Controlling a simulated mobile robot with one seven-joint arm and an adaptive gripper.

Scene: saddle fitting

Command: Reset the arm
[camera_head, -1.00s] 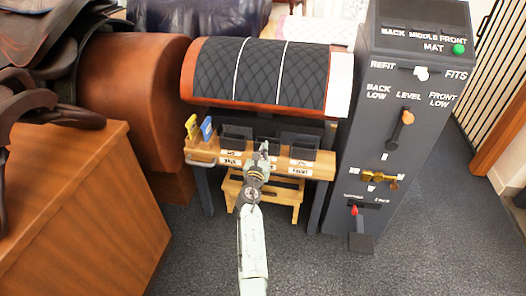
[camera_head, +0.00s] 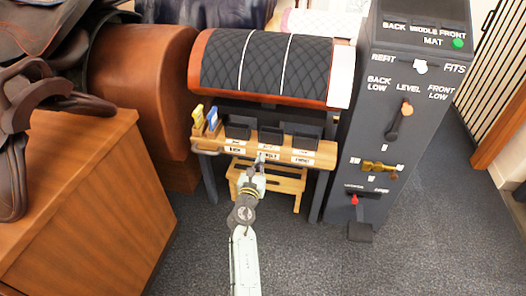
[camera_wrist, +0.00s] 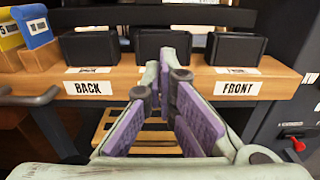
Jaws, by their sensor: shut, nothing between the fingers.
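My gripper (camera_head: 260,160) is in front of the wooden shelf (camera_head: 325,155) in the head view, near the shelf's middle label. In the wrist view my gripper (camera_wrist: 168,80) shows its purple-padded fingers converging, shut with nothing between them. They cover the middle label there. My arm reaches up from the bottom edge of the head view.
Several black bins (camera_head: 271,137) stand on the shelf, with blue (camera_head: 212,118) and yellow (camera_head: 197,115) tags at its left. A quilted saddle pad (camera_head: 265,65) lies above. A dark control panel (camera_head: 390,120) with levers stands right. A wooden cabinet (camera_head: 100,210) is left; carpet (camera_head: 320,265) is clear in front.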

